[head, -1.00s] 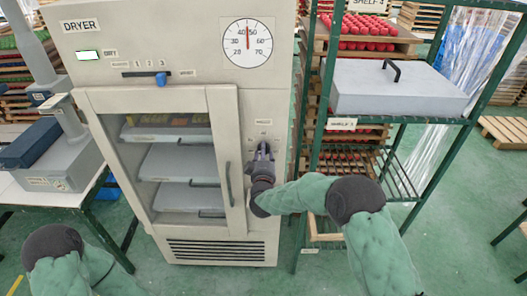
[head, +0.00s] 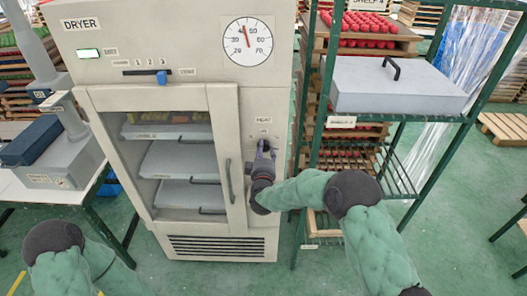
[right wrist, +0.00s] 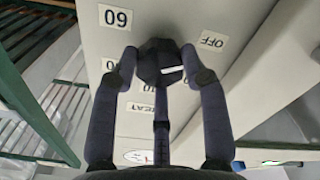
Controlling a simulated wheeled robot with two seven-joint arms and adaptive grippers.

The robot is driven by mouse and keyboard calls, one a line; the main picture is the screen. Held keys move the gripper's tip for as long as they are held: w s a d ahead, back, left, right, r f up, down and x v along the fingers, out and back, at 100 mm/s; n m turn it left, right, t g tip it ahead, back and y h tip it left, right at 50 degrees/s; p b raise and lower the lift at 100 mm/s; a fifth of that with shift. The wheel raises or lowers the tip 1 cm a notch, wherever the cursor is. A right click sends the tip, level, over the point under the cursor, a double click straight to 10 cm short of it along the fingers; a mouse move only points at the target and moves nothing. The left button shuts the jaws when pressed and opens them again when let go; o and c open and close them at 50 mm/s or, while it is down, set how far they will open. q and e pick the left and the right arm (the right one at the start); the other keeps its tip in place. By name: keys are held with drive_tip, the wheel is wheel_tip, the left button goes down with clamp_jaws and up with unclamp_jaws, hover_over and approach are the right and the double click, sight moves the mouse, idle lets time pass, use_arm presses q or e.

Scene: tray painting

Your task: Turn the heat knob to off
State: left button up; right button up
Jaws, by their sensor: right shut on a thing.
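The heat knob (right wrist: 152,60) is dark, on the dryer's (head: 150,78) front panel under the HEAT label (head: 264,120). In the right wrist view it sits between the fingertips of my right gripper (right wrist: 160,68), which is shut on it. A white mark shows on the knob's right side, towards the OFF label (right wrist: 213,40) but a little below it. A 60 label (right wrist: 116,17) is at the upper left; other labels are partly hidden. In the head view my right gripper (head: 263,150) covers most of the knob. My left gripper is out of view; only its arm shows.
The round dial (head: 247,42) has its needle near the top, slightly left. The dryer's glass door with its handle (head: 229,182) is just left of my right gripper. A green shelf rack (head: 313,130) stands close on the right, holding a grey lidded tray (head: 400,88).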

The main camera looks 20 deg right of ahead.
drive_tip(key=o, duration=1.1)
drive_tip(key=shift+f, duration=0.25)
drive_tip(key=shift+o, duration=0.3)
drive_tip(key=shift+r, duration=0.1)
drive_tip(key=v, duration=1.2)
